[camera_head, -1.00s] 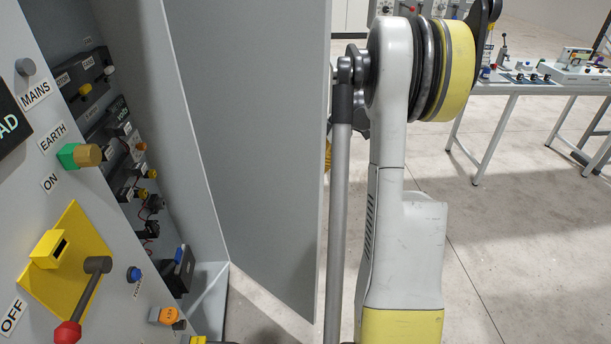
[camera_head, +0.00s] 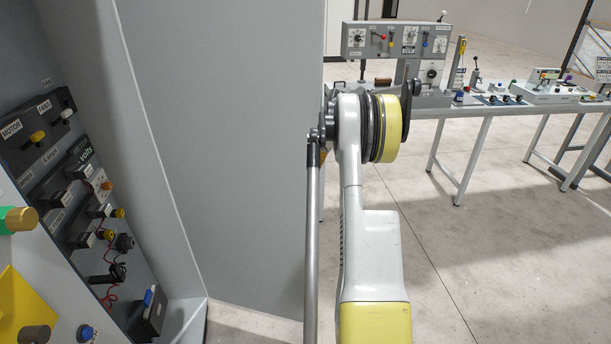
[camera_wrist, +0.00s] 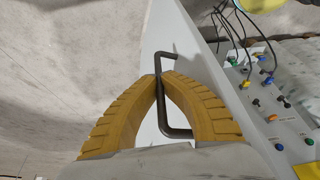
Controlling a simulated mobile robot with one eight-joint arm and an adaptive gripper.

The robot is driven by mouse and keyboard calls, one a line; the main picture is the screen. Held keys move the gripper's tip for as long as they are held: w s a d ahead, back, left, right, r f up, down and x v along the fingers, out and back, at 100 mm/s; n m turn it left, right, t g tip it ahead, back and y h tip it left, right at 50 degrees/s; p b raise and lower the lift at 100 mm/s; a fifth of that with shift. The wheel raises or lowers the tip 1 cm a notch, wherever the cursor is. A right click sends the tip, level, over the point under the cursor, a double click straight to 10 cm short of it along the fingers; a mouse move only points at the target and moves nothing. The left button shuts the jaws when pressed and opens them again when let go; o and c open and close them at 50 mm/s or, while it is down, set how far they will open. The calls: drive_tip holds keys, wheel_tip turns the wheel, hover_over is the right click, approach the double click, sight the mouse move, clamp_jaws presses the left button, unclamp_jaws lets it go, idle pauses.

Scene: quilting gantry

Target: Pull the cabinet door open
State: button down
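The cabinet door (camera_head: 235,150) is a large plain grey panel in the head view, standing swung open from the cabinet (camera_head: 165,180). Its inner face is towards me. In the wrist view the pale door panel (camera_wrist: 185,70) stands right of a dark bracket-shaped handle (camera_wrist: 163,115). My gripper (camera_wrist: 160,78) has ribbed yellow fingers whose tips close around the upright bar of that handle. In the head view my arm stands just right of the door's free edge; the gripper and handle are hidden there.
Inside the cabinet at left are labelled switch boxes (camera_head: 35,135) and red wires. A bench (camera_head: 500,108) with instruments stands at the back right. Bare concrete floor (camera_head: 480,250) lies open at right. In the wrist view a control panel (camera_wrist: 280,115) with coloured knobs is at right.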

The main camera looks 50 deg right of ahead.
drive_tip(key=shift+w+d, duration=0.15)
drive_tip(key=c, duration=1.5)
unclamp_jaws()
drive_tip(key=shift+w, duration=0.1)
drive_tip(key=shift+c, duration=0.2)
drive_tip(key=shift+r, duration=0.1)
drive_tip(key=v, duration=1.2)
